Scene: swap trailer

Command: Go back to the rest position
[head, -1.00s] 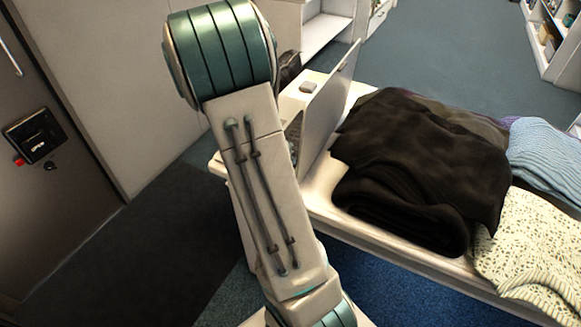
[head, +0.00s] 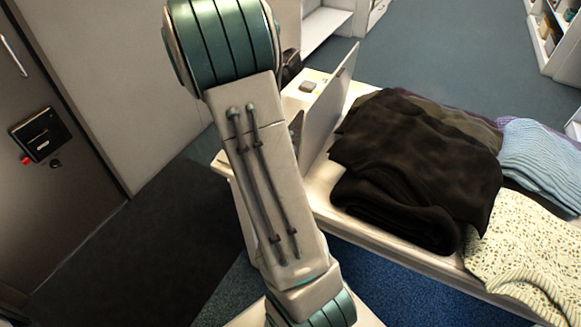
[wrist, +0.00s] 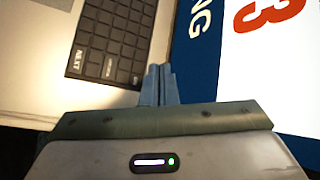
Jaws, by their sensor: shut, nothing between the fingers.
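My gripper (wrist: 158,72) shows in the wrist view with its two blue-grey fingers together and nothing between them. Beyond the fingertips at the left is an open laptop's dark keyboard (wrist: 112,40). A blue and white printed surface with a red "3" (wrist: 270,14) lies to the right. I cannot tell whether the fingers touch anything. In the head view my folded arm stands across the middle and the gripper itself is out of sight.
In the head view a white table (head: 322,190) holds the open laptop (head: 327,105), a folded black garment (head: 415,160), a light blue knit (head: 540,152) and a cream patterned garment (head: 525,250). A grey door (head: 60,190) stands at the left. Dark floor (head: 140,235) is clear between.

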